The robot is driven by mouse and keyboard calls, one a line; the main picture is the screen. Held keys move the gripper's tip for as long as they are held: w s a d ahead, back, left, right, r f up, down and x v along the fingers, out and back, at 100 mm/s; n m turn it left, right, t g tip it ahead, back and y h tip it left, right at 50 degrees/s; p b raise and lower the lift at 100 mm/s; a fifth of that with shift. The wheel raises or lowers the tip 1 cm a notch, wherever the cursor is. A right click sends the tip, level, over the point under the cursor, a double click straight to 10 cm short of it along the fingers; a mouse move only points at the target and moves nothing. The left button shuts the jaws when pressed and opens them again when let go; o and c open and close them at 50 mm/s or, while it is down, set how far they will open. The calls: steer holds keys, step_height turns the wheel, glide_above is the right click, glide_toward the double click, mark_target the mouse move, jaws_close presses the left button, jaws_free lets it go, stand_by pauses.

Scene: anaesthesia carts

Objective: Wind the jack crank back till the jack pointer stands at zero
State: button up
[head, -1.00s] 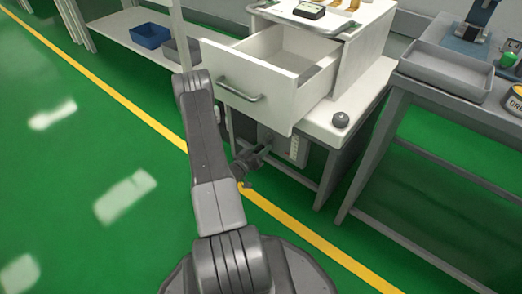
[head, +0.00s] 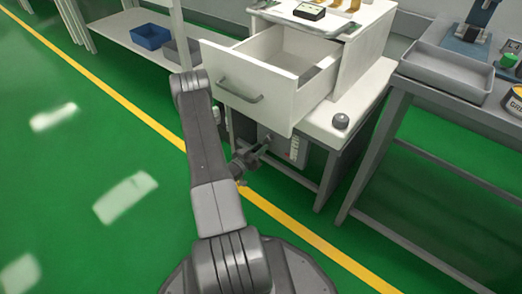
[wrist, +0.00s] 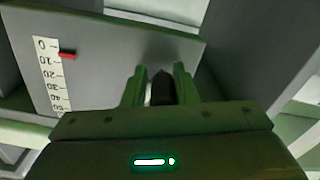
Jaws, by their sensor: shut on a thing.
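My gripper (wrist: 162,84) is shut on the dark crank handle (wrist: 161,92), which stands between its two green fingers in the wrist view. The rest of the crank is hidden by the fingers and the gripper body. The white jack scale (wrist: 51,75) is at left, marked from 0 at its far end to 50. The red jack pointer (wrist: 67,55) stands between 0 and 10. In the head view my gripper (head: 262,146) is below the open drawer, beside the small scale (head: 294,148); the pointer is too small to read there.
The white drawer (head: 247,100) hangs open above my gripper. A grey knob (head: 340,121) sits on the white bench top to its right. A grey bench with a tray (head: 447,78) stands further right. The green floor at left is clear.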

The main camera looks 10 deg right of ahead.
steer(key=m, duration=0.1)
steer(key=w+r+m, duration=0.1)
steer(key=a+m, duration=0.1)
steer(key=shift+w+r+m, duration=0.2)
steer(key=shift+w+m, duration=0.05)
steer(key=shift+m, duration=0.05)
steer(key=m, duration=0.2)
steer(key=r, duration=0.1)
steer(key=shift+w+a+m, duration=0.3)
steer(key=shift+m, duration=0.1)
steer(key=shift+w+a+r+m, duration=0.1)
steer(key=shift+r+m, duration=0.2)
steer(key=shift+m, duration=0.3)
steer(key=shift+w+a+r+m, duration=0.1)
steer(key=shift+r+m, duration=0.2)
steer(key=shift+m, duration=0.3)
steer(key=shift+r+m, duration=0.3)
steer(key=shift+m, duration=0.4)
steer(key=shift+r+m, duration=0.3)
steer(key=shift+m, duration=0.4)
steer(key=o, duration=0.9)
steer(key=shift+r, duration=0.1)
